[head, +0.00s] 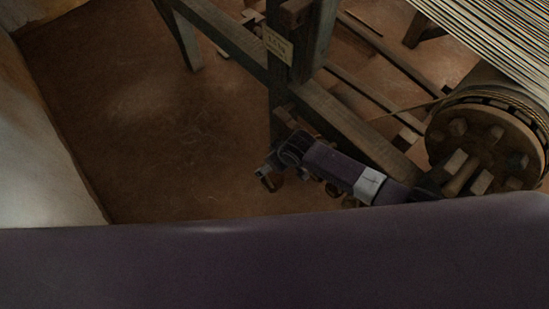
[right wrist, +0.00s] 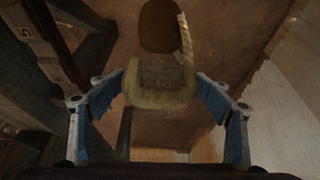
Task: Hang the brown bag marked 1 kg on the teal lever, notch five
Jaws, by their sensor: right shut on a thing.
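My right gripper (head: 268,178) reaches in from the right in the head view, low beside a wooden post. In the right wrist view, the gripper (right wrist: 162,88) has its blue fingers on either side of a thick, pale yellowish loop (right wrist: 160,98) and is shut on it. The loop looks like a bag's handle, but the bag's body is not clear and no 1 kg mark can be read. A dark notched wooden bar (right wrist: 42,48) with a number 5 is at the upper left of the wrist view. I cannot make out its teal colour. My left gripper is not in view.
A pegged round wheel (head: 485,140) stands at the right. Bare brown floor (head: 150,130) lies to the left, beside a pale wall (head: 40,160).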

